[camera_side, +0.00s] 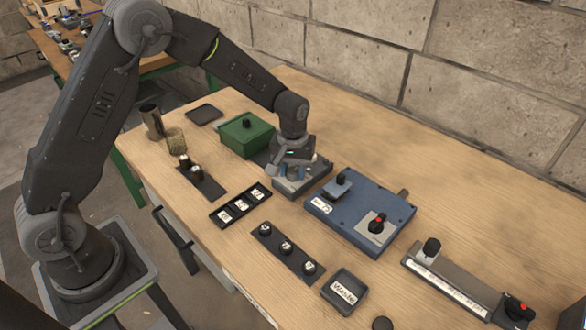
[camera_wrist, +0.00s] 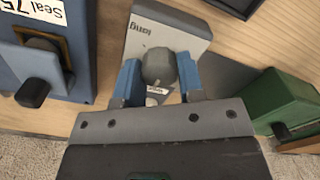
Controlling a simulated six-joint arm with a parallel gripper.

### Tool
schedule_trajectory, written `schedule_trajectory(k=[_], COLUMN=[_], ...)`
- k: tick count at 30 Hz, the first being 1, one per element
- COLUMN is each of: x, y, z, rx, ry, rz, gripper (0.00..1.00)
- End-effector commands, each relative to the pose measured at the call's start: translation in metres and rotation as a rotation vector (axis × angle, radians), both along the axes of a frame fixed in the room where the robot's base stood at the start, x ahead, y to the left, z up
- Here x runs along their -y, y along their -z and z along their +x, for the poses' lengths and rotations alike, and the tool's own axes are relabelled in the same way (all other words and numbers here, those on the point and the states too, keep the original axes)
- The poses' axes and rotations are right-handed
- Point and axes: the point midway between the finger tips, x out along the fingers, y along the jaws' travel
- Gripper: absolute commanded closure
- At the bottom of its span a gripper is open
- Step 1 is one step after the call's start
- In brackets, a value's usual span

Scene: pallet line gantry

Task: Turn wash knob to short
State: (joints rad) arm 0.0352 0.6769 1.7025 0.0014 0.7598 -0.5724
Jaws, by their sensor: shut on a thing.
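The wash knob (camera_wrist: 158,66) is a dark grey rounded knob on a grey box (camera_wrist: 172,22), seen in the wrist view. The word "long" shows upside down on the box face, beyond the knob. A small white label shows just on my side of the knob, its text too small to read. My gripper (camera_wrist: 158,80) has its two blue fingers on either side of the knob, shut on it. In the side view my gripper (camera_side: 291,173) reaches down onto the grey box (camera_side: 314,183), and hides the knob. No "short" mark can be made out.
A green box (camera_side: 246,135) stands close to the left of the grey box, and a blue unit (camera_side: 350,222) with a red-topped knob (camera_side: 379,220) close to its right. Black racks (camera_side: 240,205) and a "Waste" tray (camera_side: 344,291) lie in front. The table's back right is clear.

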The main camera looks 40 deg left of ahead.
Motion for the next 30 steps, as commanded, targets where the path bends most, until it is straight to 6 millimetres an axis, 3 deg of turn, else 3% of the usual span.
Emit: schedule_trajectory(k=[30], x=[0.0], y=[-0.0003], z=[-0.0009], rx=[-0.006], ry=[0.832], rz=[-0.001], gripper=[0.88])
